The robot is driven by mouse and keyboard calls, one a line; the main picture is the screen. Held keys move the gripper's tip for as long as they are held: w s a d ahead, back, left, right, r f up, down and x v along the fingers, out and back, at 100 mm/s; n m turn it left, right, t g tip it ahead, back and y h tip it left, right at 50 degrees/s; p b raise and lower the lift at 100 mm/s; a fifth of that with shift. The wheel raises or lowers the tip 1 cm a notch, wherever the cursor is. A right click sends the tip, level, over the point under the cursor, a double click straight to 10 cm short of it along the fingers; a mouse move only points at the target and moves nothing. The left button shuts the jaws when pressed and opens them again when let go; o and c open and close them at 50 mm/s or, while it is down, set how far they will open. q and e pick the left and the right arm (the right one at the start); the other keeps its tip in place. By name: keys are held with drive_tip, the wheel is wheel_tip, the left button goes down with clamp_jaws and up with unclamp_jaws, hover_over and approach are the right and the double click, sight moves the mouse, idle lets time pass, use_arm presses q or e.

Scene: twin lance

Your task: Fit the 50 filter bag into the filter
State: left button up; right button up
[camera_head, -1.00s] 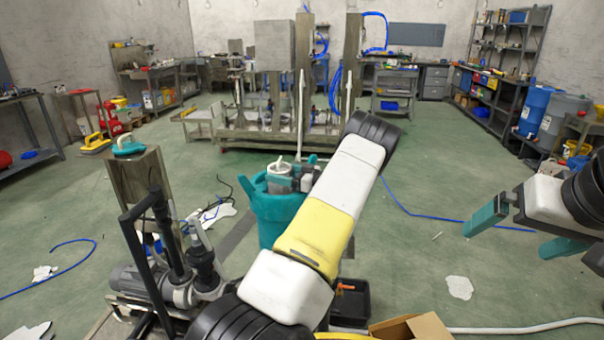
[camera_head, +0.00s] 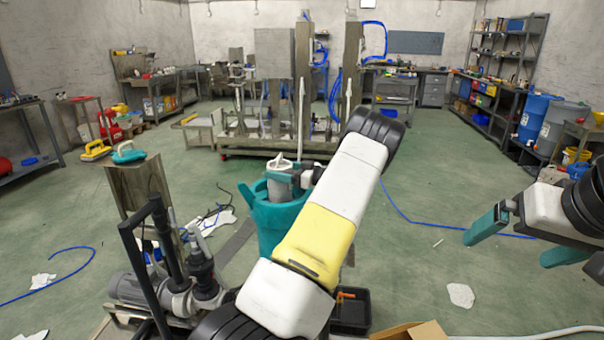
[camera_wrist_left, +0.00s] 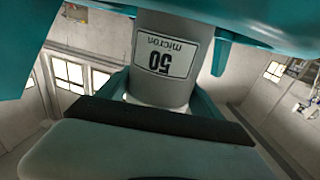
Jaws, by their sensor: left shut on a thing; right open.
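The 50 filter bag is a grey cylinder (camera_head: 282,184) with a white handle on top. In the left wrist view, the bag (camera_wrist_left: 161,60) shows its "50 micron" label, upside down. My left gripper (camera_head: 304,176) is shut on it. The filter is an open teal vessel (camera_head: 277,222), partly hidden by my left arm. The bag appears at the vessel's mouth in the head view; I cannot tell whether its lower end is inside. My right gripper (camera_head: 515,240) is open and empty at the right, away from the vessel.
A teal lid-like piece with a handle (camera_head: 128,153) rests on a steel post (camera_head: 137,185) at the left. A pump with black pipes (camera_head: 185,280) stands in front of it. A cardboard box (camera_head: 412,332) and black bin (camera_head: 351,312) are at the front. The floor at right is mostly clear.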

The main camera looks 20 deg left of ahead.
use_arm(q)
drive_tip(key=shift+r, duration=5.6)
